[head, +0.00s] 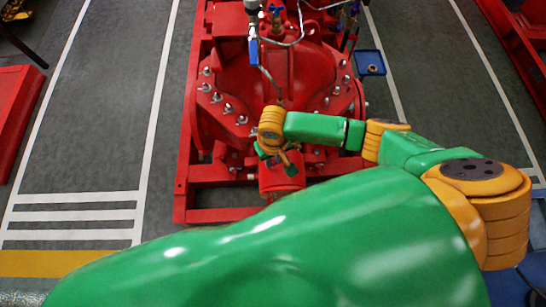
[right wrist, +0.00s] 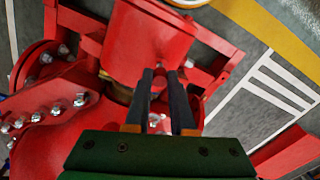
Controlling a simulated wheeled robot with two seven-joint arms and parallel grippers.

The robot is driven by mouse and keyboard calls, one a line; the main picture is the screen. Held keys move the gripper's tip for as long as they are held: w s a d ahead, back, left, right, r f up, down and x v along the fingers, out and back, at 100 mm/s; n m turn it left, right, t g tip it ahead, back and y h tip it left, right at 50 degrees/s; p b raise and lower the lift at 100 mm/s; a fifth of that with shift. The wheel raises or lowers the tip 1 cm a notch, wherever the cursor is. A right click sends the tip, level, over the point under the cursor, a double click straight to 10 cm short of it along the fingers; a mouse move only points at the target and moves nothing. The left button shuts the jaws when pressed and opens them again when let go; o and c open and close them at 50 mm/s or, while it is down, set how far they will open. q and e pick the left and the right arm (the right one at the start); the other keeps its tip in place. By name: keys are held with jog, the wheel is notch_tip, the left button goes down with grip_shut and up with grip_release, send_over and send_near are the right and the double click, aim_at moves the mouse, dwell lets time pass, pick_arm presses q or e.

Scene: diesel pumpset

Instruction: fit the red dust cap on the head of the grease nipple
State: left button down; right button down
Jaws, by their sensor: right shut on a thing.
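My right gripper (right wrist: 160,76) reaches over the red pump in the right wrist view, its two dark fingers close together with a narrow gap. It is shut on the red dust cap (right wrist: 159,70), which shows only as a little red between the fingertips and is hard to tell from the red casting behind. A small pale fitting (right wrist: 188,63), perhaps the grease nipple, stands just right of the fingertips, apart from them. In the head view, the right gripper (head: 283,162) is above the red block at the pump's near end; cap and nipple cannot be made out there. My left gripper is not in view.
The red pump casing (head: 230,95) carries several studs and nuts on flanges around the gripper. A red cylindrical housing (right wrist: 150,40) stands close beyond the fingertips. A blue tray (head: 370,63) lies on the floor at right.

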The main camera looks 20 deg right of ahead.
aim_at(273, 162)
jog(key=shift+f+b, duration=0.85)
jog(key=shift+f, duration=0.7)
jog(key=c, duration=0.7)
grip_release()
notch_tip(273, 162, up, 7)
jog(key=shift+r+p, duration=0.1)
jog(key=shift+p, duration=0.7)
